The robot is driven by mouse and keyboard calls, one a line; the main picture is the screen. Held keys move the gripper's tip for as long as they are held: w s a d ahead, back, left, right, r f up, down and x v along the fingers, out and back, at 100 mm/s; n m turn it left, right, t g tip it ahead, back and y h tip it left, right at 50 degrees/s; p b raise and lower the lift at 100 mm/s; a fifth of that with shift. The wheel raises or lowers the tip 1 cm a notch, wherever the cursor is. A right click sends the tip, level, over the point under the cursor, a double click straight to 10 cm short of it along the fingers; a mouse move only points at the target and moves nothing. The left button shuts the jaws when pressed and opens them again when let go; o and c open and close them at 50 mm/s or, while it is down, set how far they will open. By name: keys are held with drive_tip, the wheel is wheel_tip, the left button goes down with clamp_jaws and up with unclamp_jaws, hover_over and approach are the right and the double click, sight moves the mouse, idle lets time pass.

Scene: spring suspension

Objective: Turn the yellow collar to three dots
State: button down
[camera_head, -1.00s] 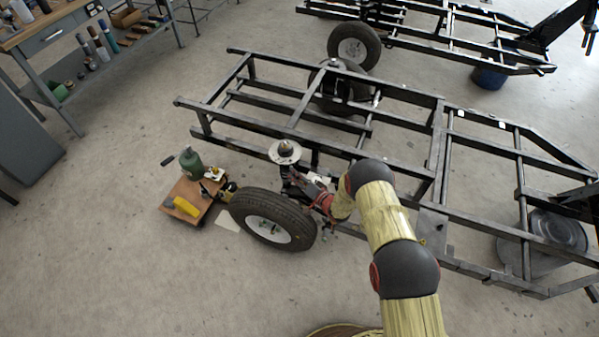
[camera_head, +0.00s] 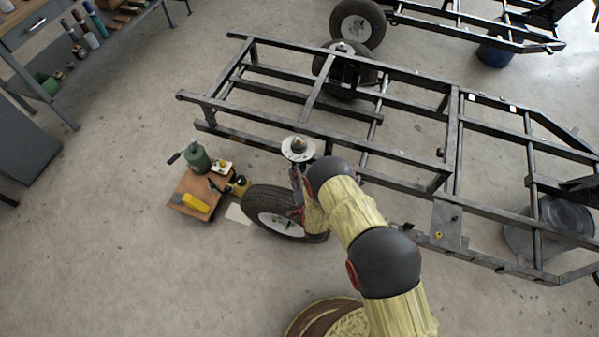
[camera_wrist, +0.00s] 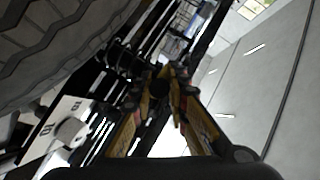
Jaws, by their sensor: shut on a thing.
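My gripper (camera_wrist: 160,92) is at the spring unit beside the front wheel, with its fingers converging in the wrist view. It is shut on a dark, yellowish-edged part between the fingertips, which I take to be the yellow collar; shadow and the fingers hide most of it. No dots can be made out. In the head view my arm covers most of the gripper and the collar. The suspension's round top plate (camera_head: 298,149) shows above, on the frame's near side.
The black tyre (camera_head: 262,208) is close to my gripper and fills the upper left of the wrist view. The black frame (camera_head: 330,125) lies behind.

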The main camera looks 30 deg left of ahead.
drive_tip(key=shift+s+a+f, duration=0.1)
idle(0.3)
drive_tip(key=c, duration=1.7)
unclamp_jaws()
drive_tip(key=v, duration=1.2)
drive_tip(key=shift+a, duration=0.1)
